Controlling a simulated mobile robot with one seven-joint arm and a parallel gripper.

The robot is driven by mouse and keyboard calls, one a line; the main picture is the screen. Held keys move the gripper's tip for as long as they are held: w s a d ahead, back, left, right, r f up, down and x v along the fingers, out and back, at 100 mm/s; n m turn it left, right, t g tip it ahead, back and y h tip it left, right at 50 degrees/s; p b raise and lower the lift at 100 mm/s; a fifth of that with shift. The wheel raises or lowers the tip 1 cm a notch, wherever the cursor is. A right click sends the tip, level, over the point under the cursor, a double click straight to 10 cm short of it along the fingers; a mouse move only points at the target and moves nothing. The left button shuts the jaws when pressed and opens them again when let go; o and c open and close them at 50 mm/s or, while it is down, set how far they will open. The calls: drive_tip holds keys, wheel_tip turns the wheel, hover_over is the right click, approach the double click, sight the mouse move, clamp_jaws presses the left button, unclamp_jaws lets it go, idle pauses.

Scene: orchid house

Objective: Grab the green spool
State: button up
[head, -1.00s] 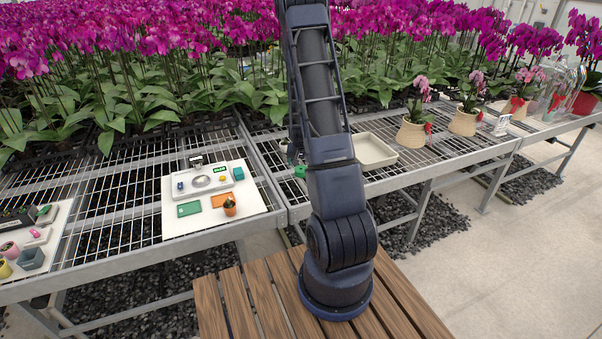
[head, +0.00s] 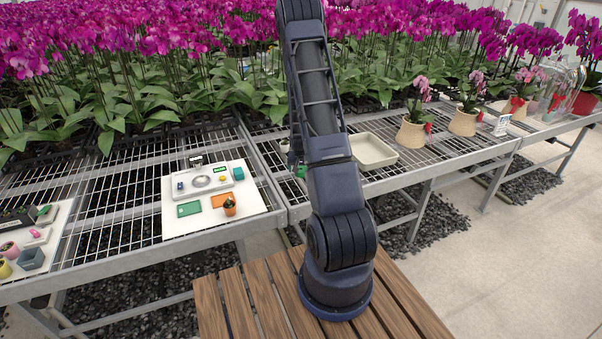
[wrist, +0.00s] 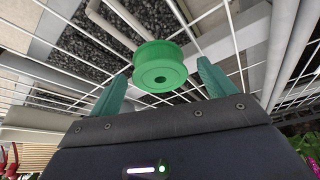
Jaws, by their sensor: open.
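The green spool (wrist: 160,66) stands out in the wrist view, just past my fingertips and roughly centred between them, with a round hole in the face toward me. My gripper (wrist: 163,74) is open, its two green fingers left and right of the spool with visible gaps. I cannot tell how far the spool reaches between the fingers. In the head view a small green patch of the spool (head: 301,171) shows at the left side of my arm, on the wire bench. My arm hides most of that spot and the gripper there.
A beige tray (head: 372,151) lies on the bench right of my arm. A white board (head: 176,222) with small items lies to the left. Potted orchids in baskets (head: 411,133) stand further right, and dense orchids (head: 140,95) fill the back.

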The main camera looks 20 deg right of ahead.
drive_tip(key=shift+c, duration=0.4)
drive_tip(key=c, duration=1)
